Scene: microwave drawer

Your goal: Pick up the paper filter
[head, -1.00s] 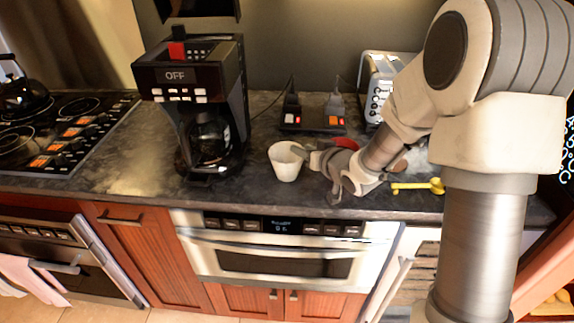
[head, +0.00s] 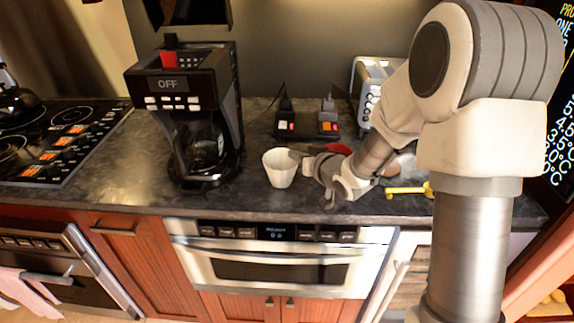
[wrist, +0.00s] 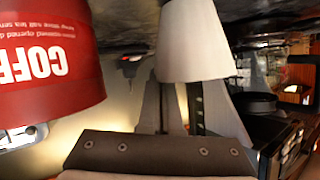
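The white paper filter (head: 280,168) stands upright on the counter, right of the coffee maker, in the head view. In the wrist view, which looks upside down, it fills the top middle (wrist: 196,42). My gripper (head: 302,158) reaches in from the right, with its fingertips at the filter's right rim. In the wrist view my fingers (wrist: 183,88) run up to the filter's rim, and their tips are hidden by it. I cannot tell whether they press on its wall.
A red coffee can (wrist: 45,65) is close beside the gripper in the wrist view. The black coffee maker (head: 190,115) stands left of the filter. Power switches (head: 307,124), a toaster (head: 372,85) and a yellow scoop (head: 408,190) are also on the counter. The front counter left of the filter is clear.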

